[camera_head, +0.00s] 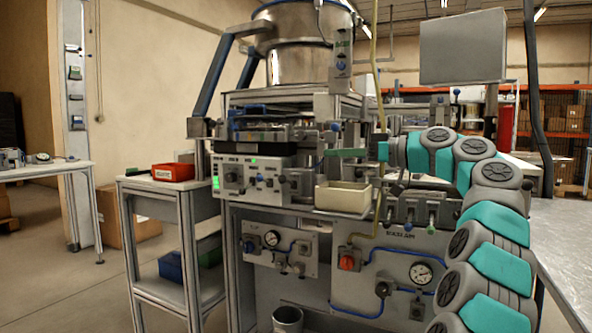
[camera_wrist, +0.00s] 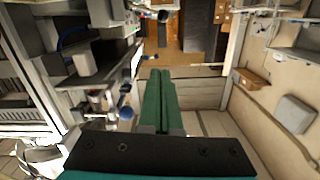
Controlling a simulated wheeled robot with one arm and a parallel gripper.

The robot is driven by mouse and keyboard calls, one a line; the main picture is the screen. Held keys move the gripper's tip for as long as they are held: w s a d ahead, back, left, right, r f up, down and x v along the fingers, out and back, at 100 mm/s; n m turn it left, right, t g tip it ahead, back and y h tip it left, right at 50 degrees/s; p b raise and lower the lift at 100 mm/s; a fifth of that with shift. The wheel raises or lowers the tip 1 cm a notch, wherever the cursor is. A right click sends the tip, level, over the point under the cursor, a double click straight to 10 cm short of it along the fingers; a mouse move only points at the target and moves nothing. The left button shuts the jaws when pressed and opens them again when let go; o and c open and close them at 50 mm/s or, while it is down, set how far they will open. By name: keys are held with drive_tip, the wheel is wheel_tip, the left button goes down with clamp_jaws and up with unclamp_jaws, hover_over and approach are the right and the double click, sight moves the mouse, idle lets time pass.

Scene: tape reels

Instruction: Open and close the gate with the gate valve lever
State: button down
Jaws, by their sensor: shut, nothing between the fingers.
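My gripper (camera_head: 328,153) reaches in from the right in the head view, its green fingers held together and pointing left. The fingers also show in the wrist view (camera_wrist: 160,74), shut and empty. A small lever with a blue ball knob (camera_head: 335,127) stands just above and behind the fingertips on the machine. A blue ball knob (camera_wrist: 126,113) also shows left of the fingers in the wrist view, apart from them. I cannot tell for certain which lever is the gate valve's, and the gate itself is not clear.
A cream bin (camera_head: 343,200) sits below the fingers. A control box (camera_head: 252,178) with green lights stands to the left. Several small levers (camera_head: 432,222) stand below my arm. A steel bowl (camera_head: 290,45) rises above, and a red bin (camera_head: 173,172) is on the left cart.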

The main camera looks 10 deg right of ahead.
hover_over(287, 181)
drive_tip(key=s+v, duration=0.1)
drive_tip(key=v, duration=0.2)
drive_tip(key=shift+w+a+f, duration=0.1)
drive_tip(key=shift+a+f, duration=0.15)
drive_tip(key=shift+f, duration=0.85)
drive_tip(key=shift+a+f, duration=0.25)
drive_tip(key=shift+f, duration=0.9)
drive_tip(key=shift+f, duration=0.1)
drive_tip(key=shift+f+b, duration=0.1)
drive_tip(key=shift+b, duration=0.25)
